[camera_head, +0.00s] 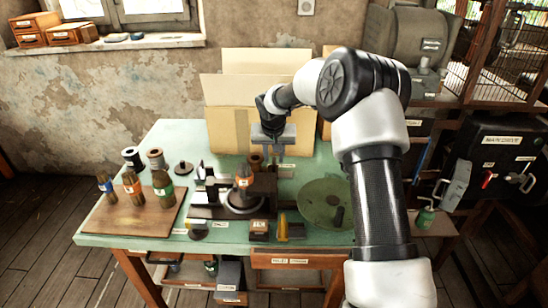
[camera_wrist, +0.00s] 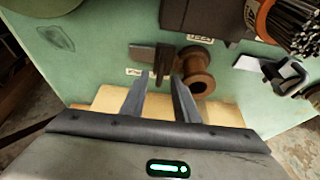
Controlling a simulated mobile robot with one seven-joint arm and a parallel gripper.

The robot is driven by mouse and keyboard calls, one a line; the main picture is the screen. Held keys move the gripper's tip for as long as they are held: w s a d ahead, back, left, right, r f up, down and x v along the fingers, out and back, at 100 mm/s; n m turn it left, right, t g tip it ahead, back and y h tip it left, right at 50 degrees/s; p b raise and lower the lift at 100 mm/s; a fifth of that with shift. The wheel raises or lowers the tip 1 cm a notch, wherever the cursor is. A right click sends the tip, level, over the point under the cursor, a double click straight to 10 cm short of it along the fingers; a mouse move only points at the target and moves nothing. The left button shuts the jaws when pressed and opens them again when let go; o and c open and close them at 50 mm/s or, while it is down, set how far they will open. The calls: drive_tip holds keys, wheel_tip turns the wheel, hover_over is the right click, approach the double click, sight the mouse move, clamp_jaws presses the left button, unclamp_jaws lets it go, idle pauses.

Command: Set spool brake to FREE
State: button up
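A brown spool (camera_wrist: 195,70) lies on the green bench top in the wrist view, and it also shows in the head view (camera_head: 256,161). Beside it is a dark block with a flat arm (camera_wrist: 150,57), with small labels near it too small to read. I cannot tell for sure whether this is the spool brake, or its setting. My gripper (camera_wrist: 160,80) is open and empty, fingers pointing at the gap between the dark block and the spool; contact cannot be told. In the head view my gripper (camera_head: 274,150) hangs over the back of the bench.
A cardboard box (camera_head: 228,125) stands behind my gripper. A container of dark rods (camera_wrist: 290,22) is near in the wrist view.

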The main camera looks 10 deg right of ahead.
drive_tip(key=shift+w+f, duration=0.15)
drive_tip(key=shift+f, duration=0.2)
clamp_jaws()
drive_tip(key=shift+s+d, duration=0.25)
drive_tip(key=shift+d, duration=1)
drive_tip(key=shift+s+d, duration=0.2)
drive_tip(key=shift+d, duration=1)
unclamp_jaws()
drive_tip(key=shift+d, duration=0.1)
